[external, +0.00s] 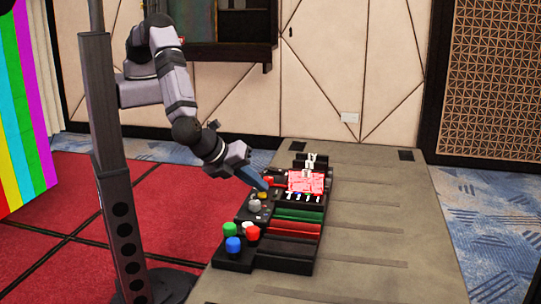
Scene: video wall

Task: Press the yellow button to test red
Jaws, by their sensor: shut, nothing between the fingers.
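A black control console (288,262) lies on the long grey table. A small yellow button (262,195) shows on its left side, just under my fingertips. My gripper (264,186) is shut and empty, pointing down and to the right at that button. I cannot tell whether the fingertips touch it. A small red-lit panel (305,181) glows on the far part of the console.
Green (229,229), blue (233,244), white and red (253,233) knobs stand at the console's near end, and a grey knob (254,206) sits close to the yellow button. The table (380,220) is clear to the right. A rainbow-striped screen (22,110) stands far left.

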